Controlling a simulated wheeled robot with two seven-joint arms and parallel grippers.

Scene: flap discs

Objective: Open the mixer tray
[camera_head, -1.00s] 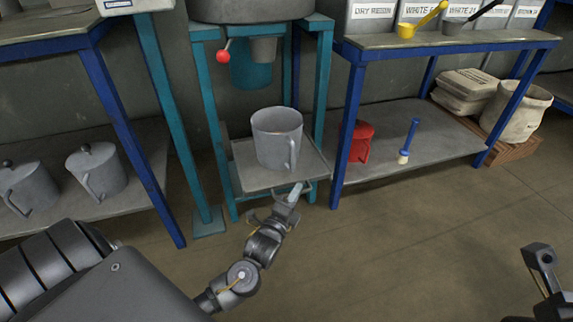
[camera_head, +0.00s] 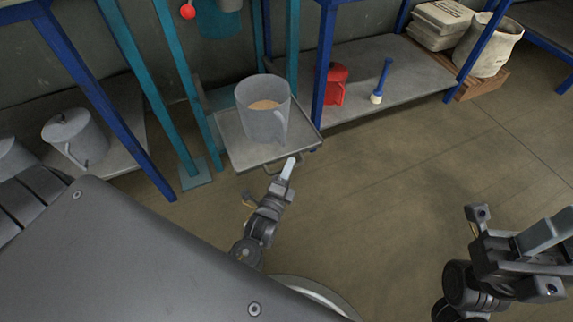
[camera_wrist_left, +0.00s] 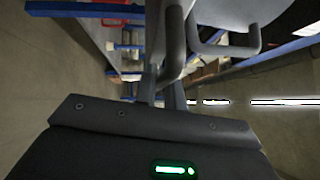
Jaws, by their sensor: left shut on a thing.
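The mixer tray (camera_head: 240,150) is a flat grey plate that sticks out at the front of the teal mixer stand (camera_head: 183,100). A grey jug (camera_head: 262,122) with light brown contents stands upright on it. My left gripper (camera_head: 289,166) is shut on the tray's front handle (camera_head: 270,170). The left wrist view shows the handle (camera_wrist_left: 174,45) as a dark bar at my fingers (camera_wrist_left: 163,88), with part of the jug (camera_wrist_left: 225,42) above. My right gripper (camera_head: 545,250) is at the lower right, open and apart from everything; its fingertips are partly cut off.
A blue-legged shelf (camera_head: 345,95) to the right holds a red jug (camera_head: 334,85) and a blue-handled brush (camera_head: 382,80). Another shelf (camera_head: 120,140) on the left holds a lidded grey jug (camera_head: 75,138). The floor (camera_head: 400,190) in front is clear.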

